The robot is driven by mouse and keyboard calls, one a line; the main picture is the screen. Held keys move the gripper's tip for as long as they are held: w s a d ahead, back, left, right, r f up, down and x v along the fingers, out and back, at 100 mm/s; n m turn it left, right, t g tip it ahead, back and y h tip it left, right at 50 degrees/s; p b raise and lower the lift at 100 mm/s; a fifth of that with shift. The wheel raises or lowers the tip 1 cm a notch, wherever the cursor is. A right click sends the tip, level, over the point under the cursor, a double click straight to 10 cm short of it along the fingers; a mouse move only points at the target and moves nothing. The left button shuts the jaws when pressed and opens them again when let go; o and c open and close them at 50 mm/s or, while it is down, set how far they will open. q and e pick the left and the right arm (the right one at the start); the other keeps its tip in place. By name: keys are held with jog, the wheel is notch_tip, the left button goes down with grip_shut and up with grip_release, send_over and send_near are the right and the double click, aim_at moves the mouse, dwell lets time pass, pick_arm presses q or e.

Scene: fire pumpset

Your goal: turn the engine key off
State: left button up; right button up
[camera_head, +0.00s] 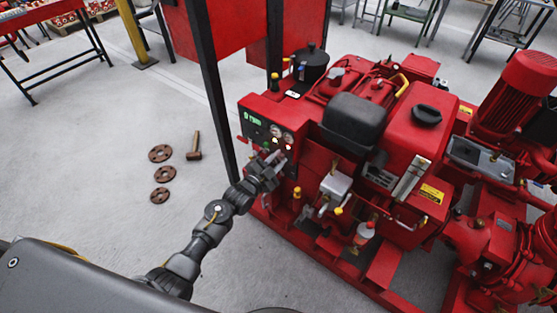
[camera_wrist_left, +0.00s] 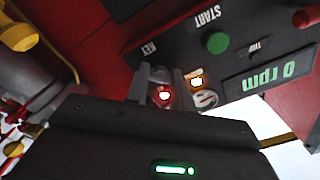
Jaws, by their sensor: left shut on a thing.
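The red engine control box (camera_head: 262,108) with a dark panel stands at the left end of the red pumpset. My left gripper (camera_head: 274,158) is at the lower part of this panel. In the left wrist view my gripper (camera_wrist_left: 159,84) has its fingers close together at the KEY label (camera_wrist_left: 149,48), around a small grey piece, the engine key (camera_wrist_left: 159,74). The fingers hide much of the key, so its turn angle cannot be told. A red lamp (camera_wrist_left: 165,95) and an amber lamp (camera_wrist_left: 196,82) are lit. My right gripper is out of view.
A green START button (camera_wrist_left: 217,43) sits near the key. A black post (camera_head: 212,90) stands just left of the control box. Rusty flanges (camera_head: 161,153) and a hammer (camera_head: 194,147) lie on the floor at left.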

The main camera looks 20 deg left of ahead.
pick_arm(q)
jog(key=shift+s+d+f+n+p, duration=0.1)
jog(key=shift+n+p, duration=1.45)
jog(key=shift+n, duration=2.75)
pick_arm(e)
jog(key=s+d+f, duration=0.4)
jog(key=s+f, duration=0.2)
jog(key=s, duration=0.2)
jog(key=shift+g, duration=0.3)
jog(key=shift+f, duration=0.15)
pick_arm(q)
jog(key=o, duration=0.9)
jog(key=shift+o, duration=0.4)
